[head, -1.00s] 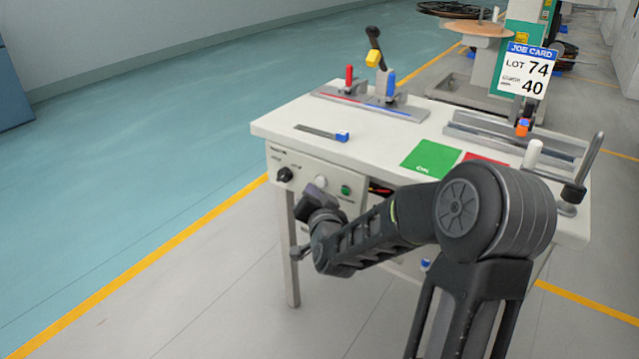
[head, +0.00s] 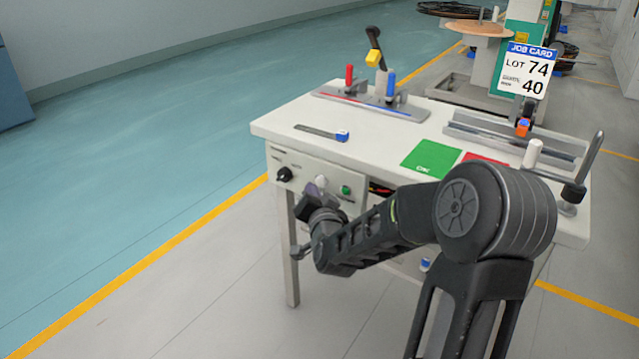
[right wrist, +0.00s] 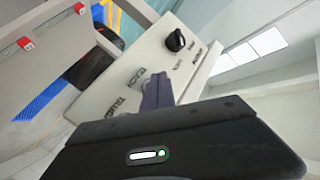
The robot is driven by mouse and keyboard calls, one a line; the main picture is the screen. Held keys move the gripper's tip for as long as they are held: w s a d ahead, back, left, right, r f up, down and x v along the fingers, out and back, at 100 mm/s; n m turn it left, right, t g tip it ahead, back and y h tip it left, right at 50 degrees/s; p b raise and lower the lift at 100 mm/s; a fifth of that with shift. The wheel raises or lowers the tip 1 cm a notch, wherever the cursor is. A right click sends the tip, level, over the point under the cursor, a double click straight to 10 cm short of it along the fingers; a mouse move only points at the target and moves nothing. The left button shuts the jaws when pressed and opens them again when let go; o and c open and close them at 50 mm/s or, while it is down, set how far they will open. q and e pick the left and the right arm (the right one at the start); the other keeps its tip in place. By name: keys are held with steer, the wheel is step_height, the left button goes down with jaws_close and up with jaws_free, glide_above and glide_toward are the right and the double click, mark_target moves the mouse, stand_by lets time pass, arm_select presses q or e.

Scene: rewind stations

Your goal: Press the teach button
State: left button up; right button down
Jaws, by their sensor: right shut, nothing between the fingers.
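The control panel (head: 308,166) on the front of the white table carries a black knob (head: 285,174), a white round button (head: 320,181) and a green button (head: 346,190). Their labels are too small to read, so I cannot tell by name which is the teach button. My right gripper (head: 314,192) is shut and empty, with its tips at the panel just below the white button, partly covering it. In the right wrist view the fingers (right wrist: 157,92) point at the panel below the black knob (right wrist: 175,40) and hide what lies behind them. Contact cannot be told. My left gripper is out of view.
On the table top (head: 290,118) are a fixture with red and blue posts (head: 390,84), a small blue-ended tool (head: 322,132), a green card (head: 431,158) and a metal rail (head: 510,136). A job card (head: 527,70) stands at the back right. The floor left of the table is clear.

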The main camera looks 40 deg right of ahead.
steer(key=shift+w+d+b, duration=0.2)
steer(key=shift+d+b, duration=0.25)
steer(key=shift+d, duration=0.35)
stand_by(0.5)
stand_by(0.4)
steer(key=shift+s+a, duration=0.25)
steer(key=shift+a, duration=0.55)
steer(key=a, duration=0.2)
steer(key=s+a, duration=0.1)
steer(key=a, duration=0.1)
steer(key=shift+s+a+b, duration=0.2)
steer(key=shift+a+b, duration=0.1)
steer(key=shift+a, duration=0.1)
stand_by(0.6)
